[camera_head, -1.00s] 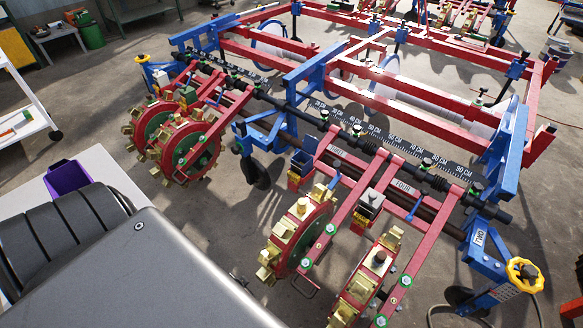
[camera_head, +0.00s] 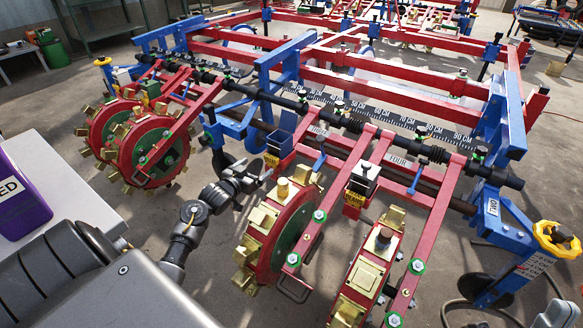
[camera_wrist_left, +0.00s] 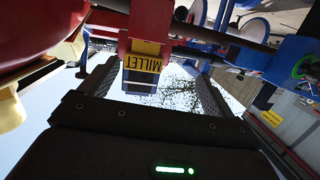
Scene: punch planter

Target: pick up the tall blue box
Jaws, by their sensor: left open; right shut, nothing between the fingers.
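The tall blue box (camera_head: 281,142) stands upright on the planter's red frame in the middle of the head view, with a yellow label below its open top. In the left wrist view, a box with a yellow MILLET label (camera_wrist_left: 143,63) appears upside down between the two dark fingers, nearer the left finger in the picture. My left gripper (camera_head: 262,178) is open, just below and in front of the blue box in the head view. The wrist view shows no clear contact. My right gripper's fingers are not in view.
A gold-cupped red wheel (camera_head: 283,232) stands close to the right of my left gripper. Another box with a light top (camera_head: 365,178) sits further right. A purple bin (camera_head: 22,200) stands on a pale table (camera_head: 75,170) at the left. Bare floor lies between the wheels.

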